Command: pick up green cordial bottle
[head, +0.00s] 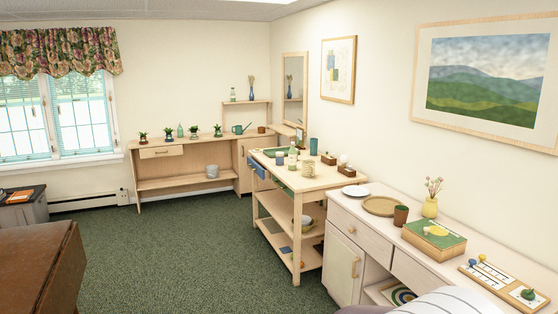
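A pale green bottle (293,156) stands upright on top of the light wooden trolley (323,184), between a green tray and a row of small items. It looks like the green cordial bottle, but it is small and its label cannot be read. Another small greenish bottle (180,131) stands on the far console among potted plants. A clear, pale bottle (233,95) is on the wall shelf. Neither of my grippers is in view.
Near the bottle are a dark jar (313,146), a teal cup (314,146) and a woven pot (308,168). A white cabinet (345,224) stands in front of the trolley on the right. A brown table (35,262) is at left. Green carpet (190,255) is clear between.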

